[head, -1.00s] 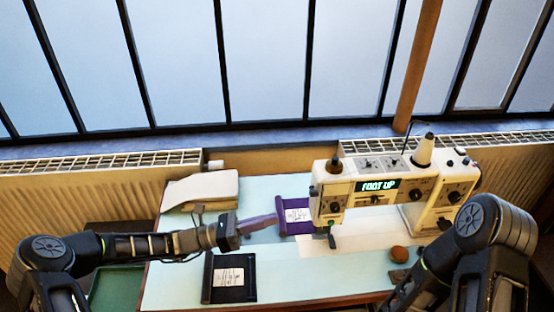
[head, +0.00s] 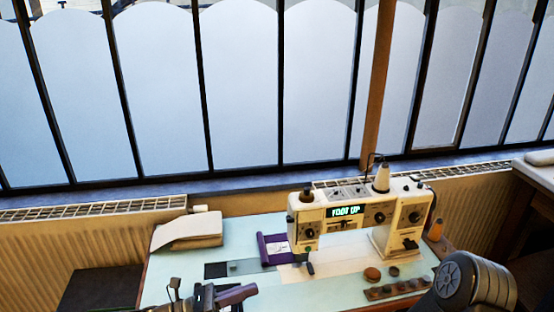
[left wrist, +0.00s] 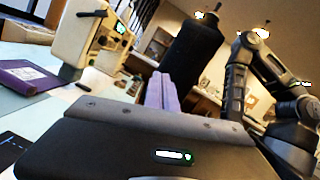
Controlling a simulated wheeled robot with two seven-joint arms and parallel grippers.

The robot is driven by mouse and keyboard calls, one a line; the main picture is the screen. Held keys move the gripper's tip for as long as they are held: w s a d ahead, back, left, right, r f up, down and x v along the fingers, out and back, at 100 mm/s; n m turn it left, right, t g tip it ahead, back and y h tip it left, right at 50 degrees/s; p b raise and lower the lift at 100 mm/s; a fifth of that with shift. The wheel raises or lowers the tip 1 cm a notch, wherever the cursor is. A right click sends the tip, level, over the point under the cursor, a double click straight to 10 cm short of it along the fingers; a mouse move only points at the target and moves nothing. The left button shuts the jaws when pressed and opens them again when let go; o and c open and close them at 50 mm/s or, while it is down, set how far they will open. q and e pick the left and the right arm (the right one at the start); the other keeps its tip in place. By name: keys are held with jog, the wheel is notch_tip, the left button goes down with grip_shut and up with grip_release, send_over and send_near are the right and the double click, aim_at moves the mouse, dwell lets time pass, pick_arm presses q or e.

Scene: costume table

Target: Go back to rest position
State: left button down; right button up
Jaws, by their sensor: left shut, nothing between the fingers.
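My left gripper (head: 238,294) is at the bottom of the head view, at the near side of the table. Its purple fingers are shut with nothing between them. The fingers also show pressed together in the left wrist view (left wrist: 162,92). My right arm's dark joint shows at the lower right of the head view, but its gripper is out of the picture.
A cream sewing machine (head: 345,217) reading "FOOT UP" stands on the pale table. Radiators and windows stand behind.

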pick_arm(q)
jog(key=s+d+f+m+g+y, duration=0.15)
jog(key=s+f+m+y, duration=0.4)
jog(key=f, duration=0.65)
jog(key=s+d+f+m+g+y, duration=0.1)
jog(key=s+f+m+g+y, duration=0.25)
jog(key=s+f, duration=0.55)
jog(key=s+a+f+m+y, duration=0.1)
jog(key=s+f+m+y, duration=0.1)
jog(key=s+m, duration=0.4)
jog(key=s+a+f+m+y, duration=0.1)
jog(key=s+f+m+y, duration=0.2)
jog(key=s+m, duration=0.3)
jog(key=shift+a+f+m+y, duration=0.25)
jog(key=shift+f+m+y, duration=0.1)
jog(key=shift+m+y, duration=0.5)
